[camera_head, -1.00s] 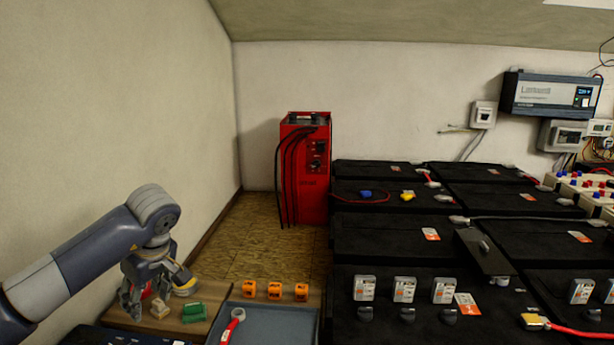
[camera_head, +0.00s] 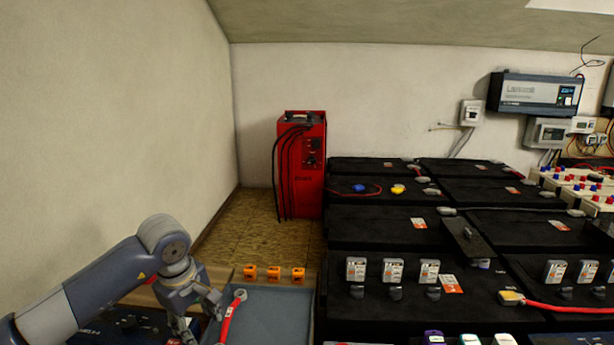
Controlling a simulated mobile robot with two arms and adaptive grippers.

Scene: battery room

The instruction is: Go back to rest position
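My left gripper (camera_head: 190,318) is at the lower left, low over the left edge of the blue-grey tray, with its fingers pointing down. Its fingertips are partly cut off by the bottom edge, so I cannot tell whether it is open or shut. A red cable piece with a pale ring end (camera_head: 229,316) lies in the blue-grey tray (camera_head: 280,318), just right of the gripper. My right gripper is not in view.
Several orange blocks (camera_head: 274,273) stand in a row behind the tray. A red charger cabinet (camera_head: 309,170) with black cables stands by the back wall. Black batteries (camera_head: 380,228) fill the right side. Floor (camera_head: 238,232) before the cabinet is free.

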